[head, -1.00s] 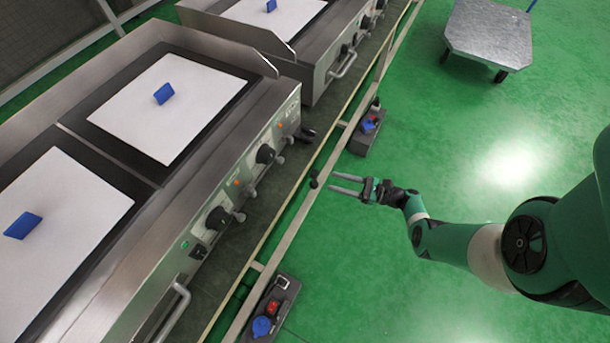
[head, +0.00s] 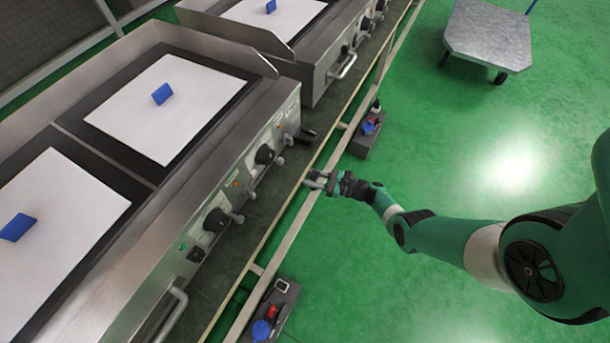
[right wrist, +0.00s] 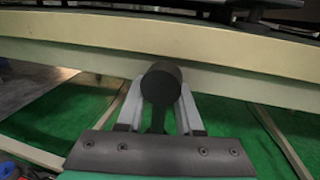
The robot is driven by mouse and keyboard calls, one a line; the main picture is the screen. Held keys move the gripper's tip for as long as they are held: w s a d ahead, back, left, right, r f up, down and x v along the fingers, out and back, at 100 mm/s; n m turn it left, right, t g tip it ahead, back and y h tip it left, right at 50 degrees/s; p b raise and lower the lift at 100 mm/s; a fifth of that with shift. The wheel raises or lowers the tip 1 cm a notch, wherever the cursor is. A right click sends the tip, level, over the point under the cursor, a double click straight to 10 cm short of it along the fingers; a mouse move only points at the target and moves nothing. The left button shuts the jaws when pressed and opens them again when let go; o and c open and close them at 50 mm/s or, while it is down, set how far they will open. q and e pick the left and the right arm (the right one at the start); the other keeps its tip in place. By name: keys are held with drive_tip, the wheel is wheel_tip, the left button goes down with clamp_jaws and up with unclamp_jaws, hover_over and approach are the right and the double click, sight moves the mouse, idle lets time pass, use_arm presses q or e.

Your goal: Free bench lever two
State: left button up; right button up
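The bench lever is a dark stem with a round black knob, standing beside the pale rail at the front of the cooking bench. In the right wrist view the knob (right wrist: 160,83) is centred between the two grey fingers of my right gripper (right wrist: 160,108), with the stem below it. The fingers stand apart on either side of the stem, with gaps showing. Their tips are partly hidden behind the knob. In the head view my right gripper (head: 318,180) is at the rail, and the lever is largely hidden there. My left gripper is not in view.
Steel griddles with white plates (head: 170,105) and blue blocks (head: 162,94) stand to the left, with control knobs (head: 265,155) facing the rail (head: 295,225). Socket boxes (head: 366,138) lie by the rail. A metal cart (head: 488,35) stands at the back right.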

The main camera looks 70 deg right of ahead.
clamp_jaws()
idle(1.2)
